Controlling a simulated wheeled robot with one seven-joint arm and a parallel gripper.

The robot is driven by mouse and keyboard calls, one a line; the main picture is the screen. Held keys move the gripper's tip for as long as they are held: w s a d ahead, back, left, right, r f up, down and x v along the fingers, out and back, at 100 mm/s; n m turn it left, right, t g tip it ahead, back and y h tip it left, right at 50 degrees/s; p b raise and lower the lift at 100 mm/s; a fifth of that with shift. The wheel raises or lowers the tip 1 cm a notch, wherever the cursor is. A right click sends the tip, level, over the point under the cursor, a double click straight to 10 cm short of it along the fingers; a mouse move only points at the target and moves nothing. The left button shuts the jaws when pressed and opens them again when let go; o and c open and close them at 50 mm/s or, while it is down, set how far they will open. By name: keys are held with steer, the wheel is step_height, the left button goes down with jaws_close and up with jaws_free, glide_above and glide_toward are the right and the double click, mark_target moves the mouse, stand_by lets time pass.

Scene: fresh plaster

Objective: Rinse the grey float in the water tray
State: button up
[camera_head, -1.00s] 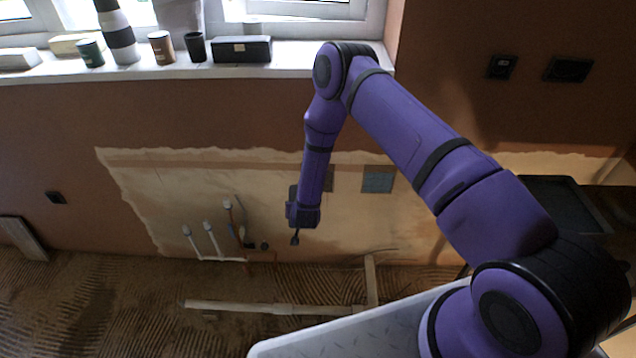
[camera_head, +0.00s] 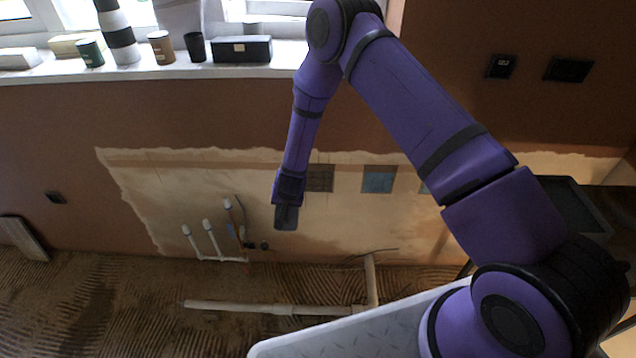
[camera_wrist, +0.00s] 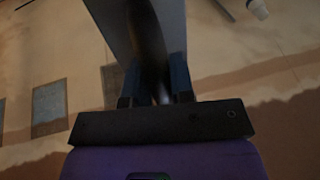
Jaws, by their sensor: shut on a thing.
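My gripper (camera_head: 288,203) hangs in front of the wall, at the end of my arm. It is shut on the grey float (camera_head: 286,218), which shows as a small grey slab below it. In the wrist view the fingers (camera_wrist: 155,88) close on a dark handle, and the float's grey plate (camera_wrist: 122,25) extends away beyond them. A dark tray (camera_head: 570,196) stands at the right, partly hidden by my arm. It looks like the water tray, but I cannot see water in it. The float is well left of this tray and apart from it.
Capped pipes (camera_head: 208,235) stick out low on the wall, left of the float. Small sample squares (camera_head: 378,180) are on the wall to its right. A windowsill (camera_head: 150,72) holds cups and boxes. A pale pipe (camera_head: 260,308) lies on the ridged floor.

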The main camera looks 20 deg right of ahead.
steer(key=a+r+g+y, duration=0.1)
steer(key=a+r+g, duration=0.3)
steer(key=r, duration=0.3)
steer(key=shift+w+a, duration=0.2)
steer(key=shift+a, duration=0.35)
